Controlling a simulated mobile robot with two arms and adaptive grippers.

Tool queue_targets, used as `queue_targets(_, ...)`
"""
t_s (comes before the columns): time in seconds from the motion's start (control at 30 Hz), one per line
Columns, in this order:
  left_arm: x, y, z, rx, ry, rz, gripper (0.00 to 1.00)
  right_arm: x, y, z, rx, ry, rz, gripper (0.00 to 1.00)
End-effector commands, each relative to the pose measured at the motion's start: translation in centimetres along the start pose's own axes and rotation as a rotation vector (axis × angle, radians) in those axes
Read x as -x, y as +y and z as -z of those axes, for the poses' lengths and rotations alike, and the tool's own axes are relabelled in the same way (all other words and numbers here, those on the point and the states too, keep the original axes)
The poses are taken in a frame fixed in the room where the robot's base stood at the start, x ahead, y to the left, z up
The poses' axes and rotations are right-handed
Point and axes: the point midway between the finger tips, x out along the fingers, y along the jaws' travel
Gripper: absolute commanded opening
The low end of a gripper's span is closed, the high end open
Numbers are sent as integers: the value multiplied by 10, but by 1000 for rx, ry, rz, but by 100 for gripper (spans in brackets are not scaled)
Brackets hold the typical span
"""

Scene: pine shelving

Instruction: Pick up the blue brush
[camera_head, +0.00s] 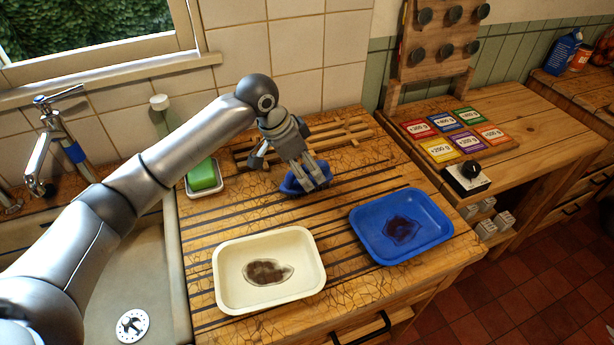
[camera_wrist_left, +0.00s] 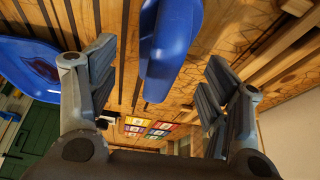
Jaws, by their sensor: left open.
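The blue brush (camera_head: 292,185) lies on the slatted wooden counter, partly hidden behind my left gripper. My left gripper (camera_head: 310,178) comes down over it from above in the head view. In the left wrist view the brush (camera_wrist_left: 172,45) shows as a blue body between the two open fingers of my left gripper (camera_wrist_left: 158,85). Gaps show between the brush and both fingers. My right gripper is in neither view.
A cream tray (camera_head: 222,262) and a blue tray (camera_head: 437,215), each with a dark stain, stand on the counter in front. A green sponge (camera_head: 202,175) sits in a dish at left. A wooden rack (camera_head: 345,130) lies behind. The sink is at left.

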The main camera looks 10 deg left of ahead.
Motion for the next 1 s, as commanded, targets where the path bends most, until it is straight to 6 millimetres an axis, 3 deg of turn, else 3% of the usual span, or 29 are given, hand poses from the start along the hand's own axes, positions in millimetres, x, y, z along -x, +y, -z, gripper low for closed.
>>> queue_targets(0.2,-28,1,4,1,-3,-3,72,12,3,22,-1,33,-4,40)
queue_targets(0.33,-45,0,3,2,-2,-2,72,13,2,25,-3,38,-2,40)
queue_targets(0.63,-51,0,2,0,-1,0,72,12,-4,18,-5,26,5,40)
queue_targets(1.0,-51,0,2,0,-1,0,24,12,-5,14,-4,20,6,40)
